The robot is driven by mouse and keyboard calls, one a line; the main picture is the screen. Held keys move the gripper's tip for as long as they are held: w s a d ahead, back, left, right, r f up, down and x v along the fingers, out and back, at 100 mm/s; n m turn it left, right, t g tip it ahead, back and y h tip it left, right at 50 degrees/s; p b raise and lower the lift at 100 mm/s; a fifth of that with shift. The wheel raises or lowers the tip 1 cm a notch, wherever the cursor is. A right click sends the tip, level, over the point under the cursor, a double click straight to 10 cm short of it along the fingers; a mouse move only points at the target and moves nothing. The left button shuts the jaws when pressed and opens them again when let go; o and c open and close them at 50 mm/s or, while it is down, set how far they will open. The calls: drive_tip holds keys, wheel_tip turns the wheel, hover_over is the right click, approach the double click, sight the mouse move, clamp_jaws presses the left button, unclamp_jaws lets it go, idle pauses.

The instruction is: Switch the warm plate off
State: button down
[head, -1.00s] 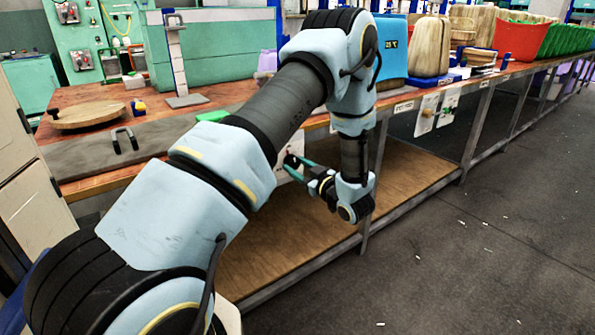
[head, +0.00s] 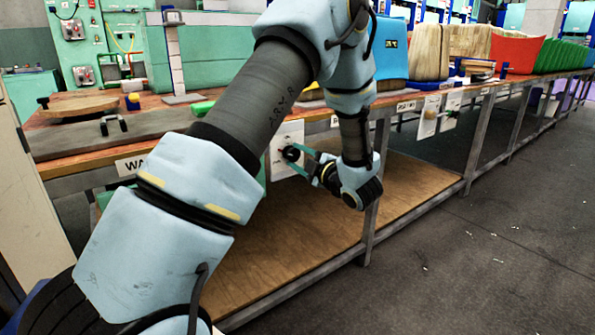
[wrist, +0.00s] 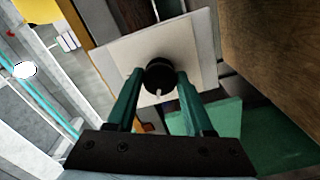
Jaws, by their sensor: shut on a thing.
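A black round knob (wrist: 159,74) with a pale pointer mark sits on a white square panel (wrist: 110,58) in the wrist view. The panel (head: 284,136) also shows in the head view, on the front of the bench below its top. My gripper (wrist: 160,80) has its two green fingers on either side of the knob, shut on it. In the head view my gripper (head: 291,153) meets the knob at the panel from the right. A label beginning "WA" (head: 130,165) is on the bench front to the left, partly hidden by my arm.
A grey plate (head: 70,140) with a handle lies on the bench top at left. Other panels with knobs (head: 429,116) hang along the bench to the right. A wooden lower shelf (head: 300,215) and a metal leg (head: 372,225) are close below my gripper.

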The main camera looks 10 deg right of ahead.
drive_tip(key=n+b, duration=0.2)
drive_tip(key=f+n+b, duration=0.1)
drive_tip(key=b, duration=0.2)
drive_tip(key=shift+n, duration=0.4)
drive_tip(key=n+b, duration=0.3)
drive_tip(key=b, duration=0.3)
drive_tip(key=shift+r, duration=0.1)
drive_tip(key=n+b, duration=0.3)
drive_tip(key=b, duration=0.1)
drive_tip(key=shift+r+b, duration=0.15)
drive_tip(key=shift+b, duration=0.2)
drive_tip(key=shift+r+n+b, duration=0.1)
drive_tip(key=shift+n+b, duration=0.2)
drive_tip(key=shift+b, duration=0.2)
drive_tip(key=shift+r, duration=0.15)
drive_tip(key=shift+c, duration=1.5)
unclamp_jaws()
drive_tip(key=shift+s+r, duration=0.1)
drive_tip(key=p+v, duration=0.1)
drive_tip(key=v, duration=0.9)
drive_tip(key=shift+s+d+p, duration=0.2)
drive_tip(key=shift+s+p, duration=0.05)
drive_tip(key=shift+p, duration=0.15)
